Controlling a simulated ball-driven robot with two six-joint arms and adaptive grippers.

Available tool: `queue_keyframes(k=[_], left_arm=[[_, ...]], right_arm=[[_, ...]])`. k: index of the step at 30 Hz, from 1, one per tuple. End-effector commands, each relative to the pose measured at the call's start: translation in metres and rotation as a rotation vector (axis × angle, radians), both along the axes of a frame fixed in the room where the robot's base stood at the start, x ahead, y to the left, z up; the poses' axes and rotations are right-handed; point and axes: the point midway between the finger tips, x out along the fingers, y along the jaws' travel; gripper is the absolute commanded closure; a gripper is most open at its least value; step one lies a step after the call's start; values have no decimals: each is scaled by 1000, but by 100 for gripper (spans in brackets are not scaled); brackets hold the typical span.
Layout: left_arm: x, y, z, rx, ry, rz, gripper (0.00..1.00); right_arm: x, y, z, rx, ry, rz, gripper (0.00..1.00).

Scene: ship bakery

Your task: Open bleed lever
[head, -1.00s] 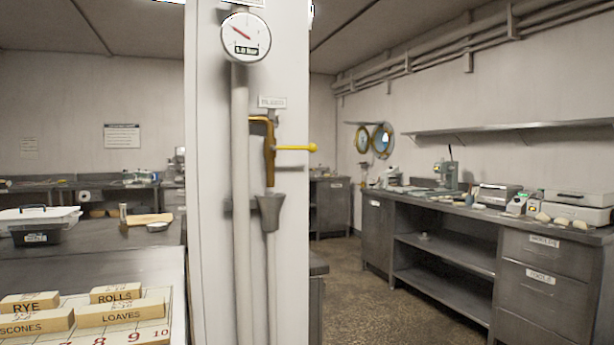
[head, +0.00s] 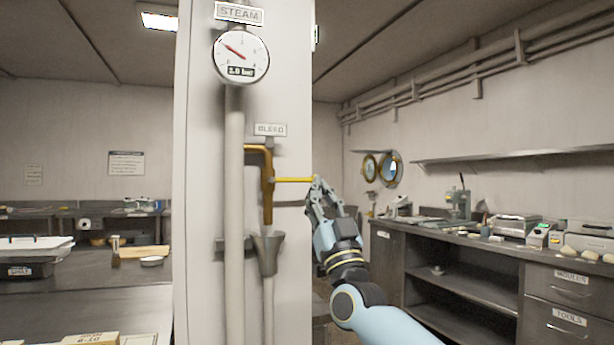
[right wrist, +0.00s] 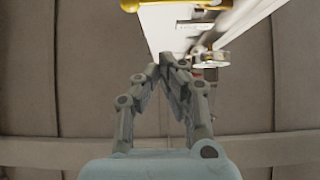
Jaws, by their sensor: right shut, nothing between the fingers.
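The yellow bleed lever (head: 293,180) sticks out level to the right from a brass bleed pipe (head: 266,180) on the white column, under a BLEED label (head: 270,129). My right gripper (head: 317,182) is shut and empty, its fingertips at the lever's outer end, where they hide the knob. In the right wrist view the shut fingertips (right wrist: 168,58) show below the yellow lever (right wrist: 180,3) at the top edge, with a gap in the picture. I cannot tell whether they touch it. My left gripper is not in view.
A steam gauge (head: 241,57) sits above, with a grey funnel (head: 267,252) below the bleed pipe. A vertical steam pipe (head: 234,170) runs beside it. A workbench (head: 450,245) with tools stands at right; a counter (head: 85,295) at left.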

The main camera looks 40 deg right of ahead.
Motion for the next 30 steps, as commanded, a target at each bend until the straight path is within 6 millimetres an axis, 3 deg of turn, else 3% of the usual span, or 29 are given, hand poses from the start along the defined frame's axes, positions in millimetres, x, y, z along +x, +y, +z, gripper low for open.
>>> queue_keyframes(k=[8, 21, 25, 30], left_arm=[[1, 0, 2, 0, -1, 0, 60], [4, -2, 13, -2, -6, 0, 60], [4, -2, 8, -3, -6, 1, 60], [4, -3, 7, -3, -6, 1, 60]], right_arm=[[7, -2, 9, 0, -1, 0, 100], [63, -15, 78, 1, 0, 0, 100], [68, -16, 53, 0, 7, -2, 100], [70, -17, 39, 0, 4, -1, 100]])
